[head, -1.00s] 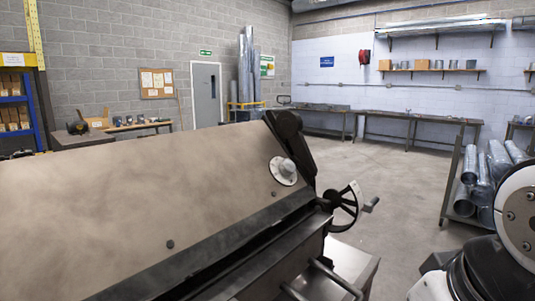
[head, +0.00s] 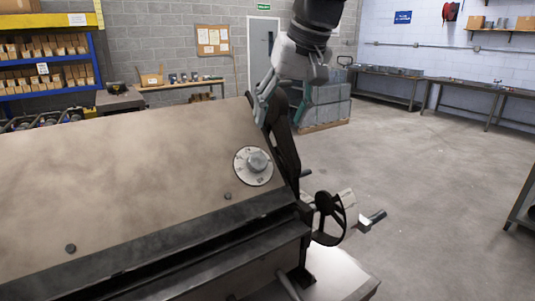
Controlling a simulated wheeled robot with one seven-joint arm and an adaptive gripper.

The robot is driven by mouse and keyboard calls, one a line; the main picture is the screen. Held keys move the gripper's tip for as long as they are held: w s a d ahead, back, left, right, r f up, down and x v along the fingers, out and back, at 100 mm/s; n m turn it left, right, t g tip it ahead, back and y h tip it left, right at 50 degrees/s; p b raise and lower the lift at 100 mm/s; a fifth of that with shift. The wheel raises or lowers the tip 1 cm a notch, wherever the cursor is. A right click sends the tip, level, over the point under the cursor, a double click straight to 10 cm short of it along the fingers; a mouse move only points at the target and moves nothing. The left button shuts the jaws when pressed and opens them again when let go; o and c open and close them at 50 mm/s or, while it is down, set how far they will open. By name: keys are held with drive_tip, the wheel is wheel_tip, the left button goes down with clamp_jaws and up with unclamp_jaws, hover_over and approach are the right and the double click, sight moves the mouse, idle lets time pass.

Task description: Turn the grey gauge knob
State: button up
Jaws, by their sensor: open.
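The grey gauge knob (head: 258,160) sits on a round pale dial (head: 244,174) with dark markings. The dial is on the sloped beige panel of the machine (head: 120,180), near its right end. My gripper (head: 265,110) comes down from the top of the head view. Its fingers point down and to the left, and it appears open and empty. In the picture it is above the knob, beside the machine's dark end arm (head: 285,150), and apart from the knob. Its exact depth is hard to tell.
Grey blocks on a pallet (head: 325,112) stand behind my gripper. Blue shelving (head: 45,70) with boxes is at the back left. The floor at right is clear.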

sight(258, 160)
drive_tip(key=x, duration=0.9)
drive_tip(key=a+p+x, duration=0.1)
drive_tip(key=x, duration=0.4)
drive_tip(key=shift+w+r, duration=0.35)
drive_tip(key=c, duration=1.2)
